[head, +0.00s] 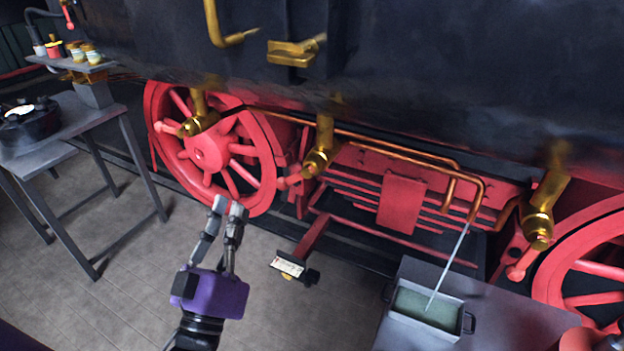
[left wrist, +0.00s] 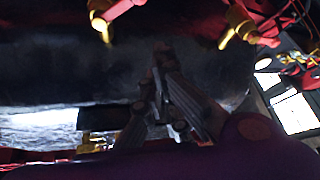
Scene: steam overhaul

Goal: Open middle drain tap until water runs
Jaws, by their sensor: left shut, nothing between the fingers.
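The middle drain tap (head: 320,155) is brass, under the dark boiler side in the head view. A red lever (head: 290,182) shows at its lower left. Other brass taps hang to its left (head: 198,120) and right (head: 540,215). My left gripper (head: 229,207) is shut and empty, below and left of the middle tap, apart from it. In the left wrist view its fingers (left wrist: 165,65) lie close together, with brass taps at the top left (left wrist: 103,22) and top right (left wrist: 236,24); which taps these are I cannot tell. My right gripper is not in view.
A thin pale stream (head: 447,265) falls from a copper pipe (head: 478,195) into a grey tray (head: 400,318) holding greenish liquid. Red spoked wheels (head: 207,150) stand behind. A small labelled block (head: 288,266) sits low near my gripper. A metal table (head: 75,130) stands left.

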